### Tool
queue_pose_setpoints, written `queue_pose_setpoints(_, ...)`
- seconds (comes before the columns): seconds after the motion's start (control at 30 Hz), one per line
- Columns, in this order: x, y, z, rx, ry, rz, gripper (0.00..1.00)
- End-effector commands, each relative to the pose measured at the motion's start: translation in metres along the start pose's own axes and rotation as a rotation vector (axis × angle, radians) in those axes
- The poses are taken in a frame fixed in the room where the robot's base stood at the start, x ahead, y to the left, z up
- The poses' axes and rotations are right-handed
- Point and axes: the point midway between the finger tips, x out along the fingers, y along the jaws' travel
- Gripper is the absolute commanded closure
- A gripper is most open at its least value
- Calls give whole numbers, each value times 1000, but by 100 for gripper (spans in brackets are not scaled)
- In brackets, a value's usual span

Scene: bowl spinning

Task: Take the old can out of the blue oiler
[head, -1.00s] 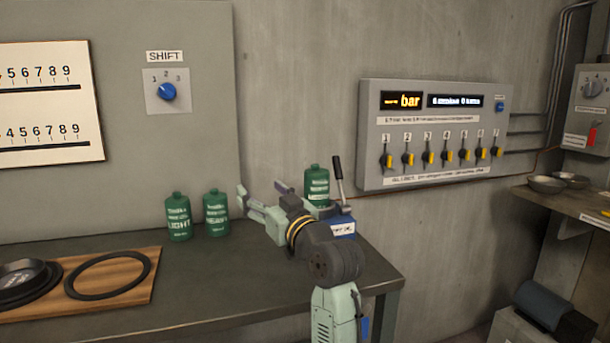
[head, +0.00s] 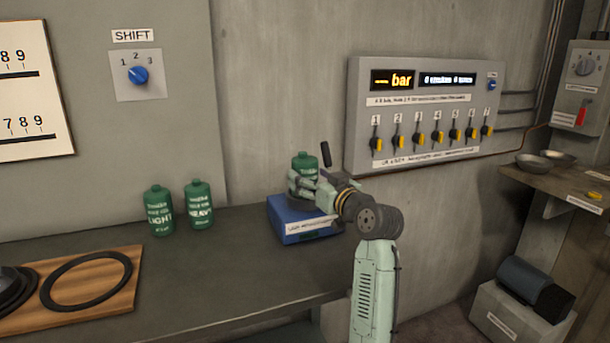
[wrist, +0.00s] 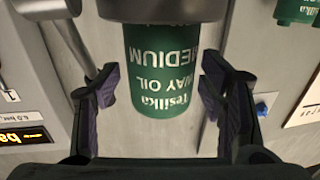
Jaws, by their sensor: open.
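The blue oiler (head: 289,226) is a box with a white label on the bench, near the wall. A green can (head: 304,163) stands upright in its top. My gripper (head: 303,181) is at the can in the head view. In the wrist view my open gripper (wrist: 158,90) has one finger on each side of the can, with a gap showing on both sides. Part of the can is hidden by my gripper in the head view.
A black-handled lever (head: 326,154) rises behind the can, close to my gripper. Two more green cans, light (head: 159,211) and heavy (head: 199,205), stand left on the bench. A wooden board (head: 110,300) with a black ring lies at front left. Bare bench lies between.

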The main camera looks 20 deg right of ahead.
Motion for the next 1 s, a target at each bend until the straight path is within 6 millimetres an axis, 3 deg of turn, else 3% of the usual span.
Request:
queue_pose_setpoints(0.2,27,-1,0,1,0,-1,36)
queue_pose_setpoints(0.47,29,-1,1,0,1,0,36)
queue_pose_setpoints(1.0,29,-1,1,0,1,0,72)
